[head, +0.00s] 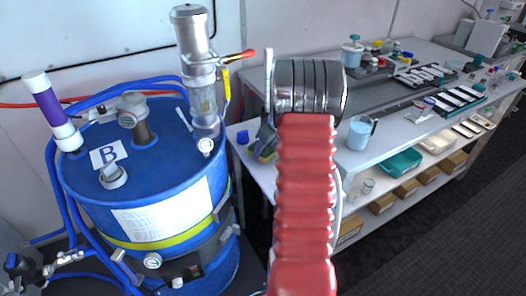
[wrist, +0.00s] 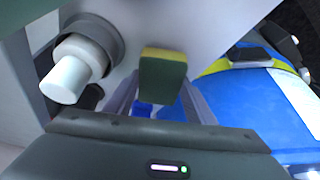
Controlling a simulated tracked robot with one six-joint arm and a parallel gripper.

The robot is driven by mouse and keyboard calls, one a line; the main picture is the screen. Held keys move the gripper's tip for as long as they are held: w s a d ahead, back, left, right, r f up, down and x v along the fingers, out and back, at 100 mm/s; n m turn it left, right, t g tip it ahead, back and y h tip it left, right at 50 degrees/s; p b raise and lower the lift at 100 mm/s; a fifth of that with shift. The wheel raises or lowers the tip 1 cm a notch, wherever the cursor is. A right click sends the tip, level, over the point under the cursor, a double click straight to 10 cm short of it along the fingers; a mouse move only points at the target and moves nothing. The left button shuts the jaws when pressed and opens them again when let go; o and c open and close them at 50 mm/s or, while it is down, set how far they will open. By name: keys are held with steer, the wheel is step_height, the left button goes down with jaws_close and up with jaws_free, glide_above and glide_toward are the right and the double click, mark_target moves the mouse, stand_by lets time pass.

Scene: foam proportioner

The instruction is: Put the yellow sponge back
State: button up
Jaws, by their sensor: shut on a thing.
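The yellow sponge (wrist: 163,76) has a yellow edge and a dark green face. In the wrist view it stands upright between the two fingers of my gripper (wrist: 160,98), which is shut on it. In the head view a small part of the sponge (head: 267,154) shows just left of my red arm, over the near end of the grey bench. My gripper is mostly hidden behind the arm there. The spot directly under the sponge is hard to make out.
The blue drum (head: 150,185) marked B stands to the left, with a clear metal-topped cylinder (head: 197,70) and hoses. A light blue mug (head: 361,132) stands on the bench right of my arm. A white cylinder (wrist: 68,80) is close on the left in the wrist view.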

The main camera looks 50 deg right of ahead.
steer(key=shift+f, duration=0.7)
steer(key=shift+f, duration=0.1)
steer(key=o, duration=1.1)
steer(key=v, duration=0.7)
steer(key=shift+s+r, duration=0.15)
steer(key=shift+r, duration=0.2)
